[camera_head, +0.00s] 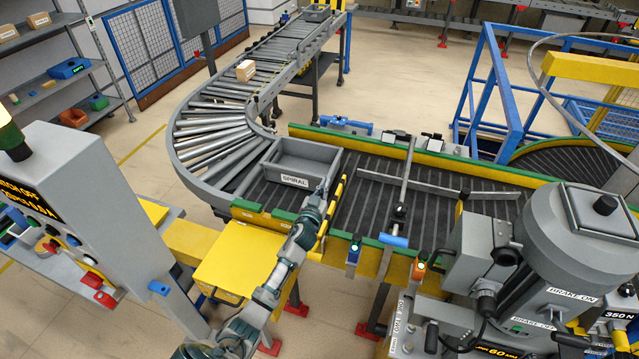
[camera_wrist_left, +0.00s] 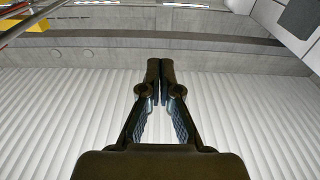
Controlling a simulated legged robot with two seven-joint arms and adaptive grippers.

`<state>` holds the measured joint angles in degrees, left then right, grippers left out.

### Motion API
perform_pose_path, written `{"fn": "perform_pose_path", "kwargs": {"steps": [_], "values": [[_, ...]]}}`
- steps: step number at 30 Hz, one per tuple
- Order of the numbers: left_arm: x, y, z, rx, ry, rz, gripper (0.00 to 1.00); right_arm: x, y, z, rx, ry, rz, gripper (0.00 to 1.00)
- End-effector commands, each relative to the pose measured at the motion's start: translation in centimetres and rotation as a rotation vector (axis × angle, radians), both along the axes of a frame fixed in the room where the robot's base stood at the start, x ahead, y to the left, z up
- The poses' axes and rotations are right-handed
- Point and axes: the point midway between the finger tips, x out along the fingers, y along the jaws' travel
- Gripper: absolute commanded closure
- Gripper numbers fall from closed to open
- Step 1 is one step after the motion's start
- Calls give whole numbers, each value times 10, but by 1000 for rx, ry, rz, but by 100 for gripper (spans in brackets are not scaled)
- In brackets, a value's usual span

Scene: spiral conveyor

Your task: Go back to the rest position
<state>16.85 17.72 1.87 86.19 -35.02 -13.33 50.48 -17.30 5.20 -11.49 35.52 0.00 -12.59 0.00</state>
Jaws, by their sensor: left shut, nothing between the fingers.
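My left arm reaches up from the bottom of the head view, with its gripper (camera_head: 323,187) near the front right corner of a grey tray marked SPIRAL (camera_head: 293,180). I cannot tell whether the gripper touches the tray. In the left wrist view the two fingertips of the left gripper (camera_wrist_left: 160,70) meet, and nothing shows between them. A pale ribbed surface and a grey beam lie behind them. My right gripper is in neither view.
The tray sits on the conveyor (camera_head: 380,190), beside the curved rollers (camera_head: 205,145). A small carton (camera_head: 245,70) lies on the rollers farther back. A grey control pillar (camera_head: 95,190) stands at left, a large motor unit (camera_head: 580,245) at right. Yellow and green rails border the belt.

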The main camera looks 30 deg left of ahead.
Motion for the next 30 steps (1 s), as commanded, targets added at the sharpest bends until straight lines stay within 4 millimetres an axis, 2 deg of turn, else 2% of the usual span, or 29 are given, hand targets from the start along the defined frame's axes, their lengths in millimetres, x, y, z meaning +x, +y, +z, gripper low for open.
{"fn": "perform_pose_path", "kwargs": {"steps": [3, 9, 14, 20, 23, 26, 29, 30], "values": [[-22, -6, 16, 3, 5, -4, 100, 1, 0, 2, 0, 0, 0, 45], [-47, -14, 41, 3, 7, -3, 100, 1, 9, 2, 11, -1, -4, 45], [-57, -18, 52, 3, 7, -3, 100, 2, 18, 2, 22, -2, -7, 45], [-59, -19, 53, 2, 12, -1, 100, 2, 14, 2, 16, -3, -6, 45], [-67, -24, 37, -6, 55, 6, 100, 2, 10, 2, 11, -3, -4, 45], [-92, -38, -3, -17, 182, 22, 100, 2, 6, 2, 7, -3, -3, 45], [-137, -64, -60, -26, 387, 27, 100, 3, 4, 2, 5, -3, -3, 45], [-160, -76, -81, -29, 478, 22, 100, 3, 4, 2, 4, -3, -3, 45]]}}
